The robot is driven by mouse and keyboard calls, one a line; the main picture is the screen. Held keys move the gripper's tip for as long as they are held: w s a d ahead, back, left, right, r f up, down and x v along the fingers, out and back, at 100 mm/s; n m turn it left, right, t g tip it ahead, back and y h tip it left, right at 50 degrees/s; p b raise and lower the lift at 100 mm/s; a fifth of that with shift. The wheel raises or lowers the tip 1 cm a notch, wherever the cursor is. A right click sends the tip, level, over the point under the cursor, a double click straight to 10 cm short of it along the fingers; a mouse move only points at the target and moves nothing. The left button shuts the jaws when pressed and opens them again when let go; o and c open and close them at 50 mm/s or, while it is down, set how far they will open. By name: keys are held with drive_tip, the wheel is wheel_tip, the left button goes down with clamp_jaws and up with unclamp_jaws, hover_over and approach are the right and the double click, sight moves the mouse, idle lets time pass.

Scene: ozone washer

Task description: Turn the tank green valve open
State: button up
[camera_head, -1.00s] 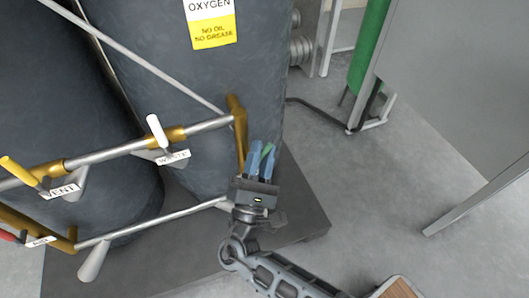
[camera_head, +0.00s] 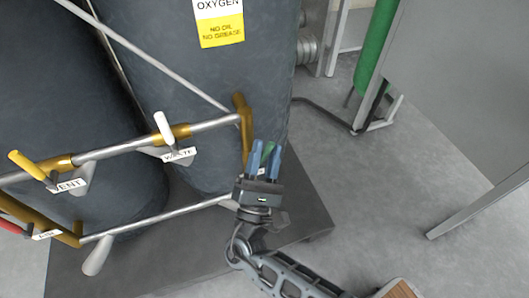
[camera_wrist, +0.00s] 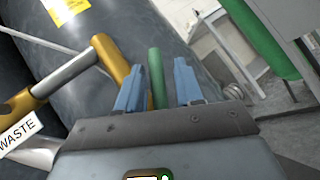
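The green valve handle (camera_wrist: 156,78) stands upright between the two blue fingers of my gripper (camera_wrist: 158,85) in the wrist view. Gaps show on both sides of it, and the left finger is the nearer one. In the head view the green handle (camera_head: 267,152) shows only partly between the fingertips of my gripper (camera_head: 267,158), beside the brass pipe elbow (camera_head: 243,110) at the right end of the piping. My gripper is open around the handle. The lower part of the handle and its valve body are hidden behind the gripper.
Large dark tanks (camera_head: 205,75) stand close behind the piping. A white handle (camera_head: 163,127) with a WASTE label and a yellow handle (camera_head: 27,164) with a VENT label are to the left.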

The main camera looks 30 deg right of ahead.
drive_tip(key=shift+w+a+r, duration=0.1)
drive_tip(key=shift+a+r, duration=0.05)
drive_tip(key=shift+r, duration=0.05)
drive_tip(key=shift+m, duration=0.3)
